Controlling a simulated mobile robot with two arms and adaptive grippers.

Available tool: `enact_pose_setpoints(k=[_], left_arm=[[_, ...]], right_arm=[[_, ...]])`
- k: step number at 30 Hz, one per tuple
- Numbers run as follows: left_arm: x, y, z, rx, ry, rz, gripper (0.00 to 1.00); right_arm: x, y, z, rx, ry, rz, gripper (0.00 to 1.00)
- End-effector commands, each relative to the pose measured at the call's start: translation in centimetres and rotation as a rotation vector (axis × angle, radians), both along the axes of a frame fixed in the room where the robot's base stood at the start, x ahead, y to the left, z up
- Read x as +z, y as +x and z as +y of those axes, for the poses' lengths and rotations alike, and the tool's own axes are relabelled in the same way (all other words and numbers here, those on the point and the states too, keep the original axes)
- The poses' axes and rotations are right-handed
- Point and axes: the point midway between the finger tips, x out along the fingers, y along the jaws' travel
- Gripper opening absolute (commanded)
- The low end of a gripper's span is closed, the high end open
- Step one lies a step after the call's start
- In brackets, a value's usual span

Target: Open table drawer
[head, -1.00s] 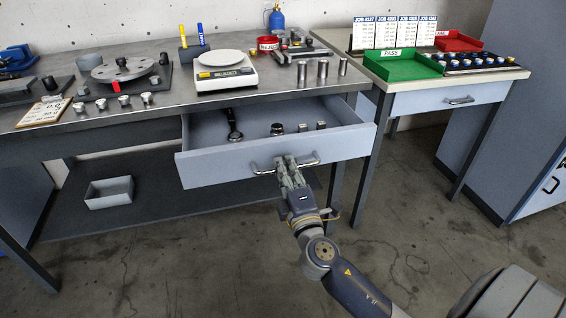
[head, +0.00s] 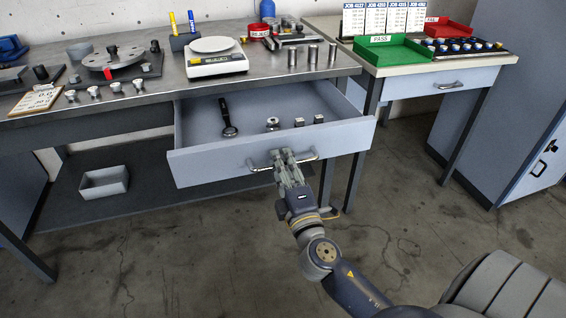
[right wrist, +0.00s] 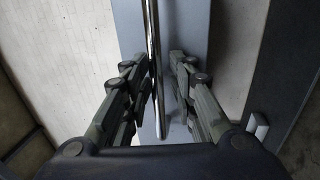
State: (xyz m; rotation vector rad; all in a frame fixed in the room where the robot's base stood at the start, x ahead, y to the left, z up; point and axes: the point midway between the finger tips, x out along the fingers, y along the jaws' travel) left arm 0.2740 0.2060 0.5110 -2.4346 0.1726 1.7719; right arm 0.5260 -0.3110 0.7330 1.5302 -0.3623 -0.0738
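The table drawer (head: 200,163) is pulled out from under the steel-topped workbench (head: 150,88), its inside well exposed. Its bar handle (head: 309,157) is on the drawer front; the bar also shows in the right wrist view (right wrist: 154,50). My right gripper (head: 282,158) is at the handle, with one finger on each side of the bar in the right wrist view (right wrist: 164,68). The fingers are closed in on the bar, though a small gap seems to show on one side. My left gripper is not in view.
In the drawer lie a dark long-handled tool (head: 229,129) and several small metal parts (head: 273,124). A scale (head: 216,64) and a rotor fixture (head: 113,61) stand on the bench. A side table (head: 400,70) is at right. Bare floor (head: 180,265) lies in front.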

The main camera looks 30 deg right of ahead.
Motion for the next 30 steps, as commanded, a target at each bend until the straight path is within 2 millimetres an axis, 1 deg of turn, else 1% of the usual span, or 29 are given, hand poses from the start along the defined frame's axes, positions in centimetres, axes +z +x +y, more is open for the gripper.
enact_pose_setpoints(k=[9,14,17,24,30], left_arm=[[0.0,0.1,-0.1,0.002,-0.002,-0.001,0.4],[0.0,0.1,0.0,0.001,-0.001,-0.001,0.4],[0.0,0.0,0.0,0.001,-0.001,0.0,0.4],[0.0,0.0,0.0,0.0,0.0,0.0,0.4],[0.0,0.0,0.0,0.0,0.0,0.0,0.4]], right_arm=[[0.1,0.0,0.0,-0.001,0.0,-0.002,0.29],[-0.2,-1.0,0.3,-0.001,0.002,-0.001,0.29],[-0.5,-2.4,0.7,-0.001,0.002,0.002,0.29],[-1.4,-6.5,1.9,-0.001,0.001,0.004,0.29],[-1.8,-9.3,2.7,0.0,0.001,0.002,0.29]])
